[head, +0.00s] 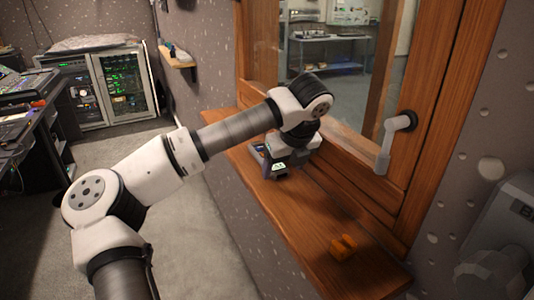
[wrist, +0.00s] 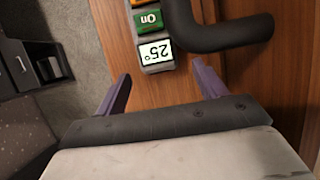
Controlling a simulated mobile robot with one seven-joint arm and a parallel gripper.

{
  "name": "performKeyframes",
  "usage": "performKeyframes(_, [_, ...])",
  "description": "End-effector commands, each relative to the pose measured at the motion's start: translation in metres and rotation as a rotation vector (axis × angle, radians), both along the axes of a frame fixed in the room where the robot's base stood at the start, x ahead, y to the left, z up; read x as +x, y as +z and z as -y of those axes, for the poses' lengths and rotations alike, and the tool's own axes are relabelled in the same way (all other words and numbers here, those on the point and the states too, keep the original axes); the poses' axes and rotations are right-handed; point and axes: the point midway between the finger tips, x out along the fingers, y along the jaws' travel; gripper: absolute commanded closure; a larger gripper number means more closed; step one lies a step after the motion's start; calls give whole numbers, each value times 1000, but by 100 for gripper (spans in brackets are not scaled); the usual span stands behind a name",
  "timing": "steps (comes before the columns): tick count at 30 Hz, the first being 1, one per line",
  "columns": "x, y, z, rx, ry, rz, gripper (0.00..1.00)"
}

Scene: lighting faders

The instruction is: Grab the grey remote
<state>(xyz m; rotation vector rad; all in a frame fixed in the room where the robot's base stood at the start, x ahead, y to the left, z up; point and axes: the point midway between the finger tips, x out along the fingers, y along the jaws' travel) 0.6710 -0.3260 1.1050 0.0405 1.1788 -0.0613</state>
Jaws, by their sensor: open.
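The grey remote (wrist: 153,68) lies on the wooden sill, with a lit 25° display, a green "On" button and part of an orange button; its far end runs out of the top of the wrist view. My gripper (wrist: 163,88) is open, with its two purple fingers apart, one on either side of the remote's line, and the display end just ahead of the fingertips. Nothing is between the fingers. In the head view my gripper is over the sill, and a small lit display shows under it on the remote (head: 280,167).
A dark curved tube (wrist: 225,38) lies close to the remote's right side in the wrist view. A window handle (head: 390,140) juts out at the right. The sill between is clear.

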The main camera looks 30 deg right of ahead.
Motion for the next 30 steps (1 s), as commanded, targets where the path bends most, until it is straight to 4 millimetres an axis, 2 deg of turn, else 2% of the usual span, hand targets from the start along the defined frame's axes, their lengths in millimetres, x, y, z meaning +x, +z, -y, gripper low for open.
performKeyframes(4, [4,-12,0,1,-1,-1,29])
performKeyframes(11, [5,-13,0,1,-1,1,29])
performKeyframes(23, [5,-13,0,0,0,0,81])
performKeyframes(30, [5,-12,0,0,0,1,81])
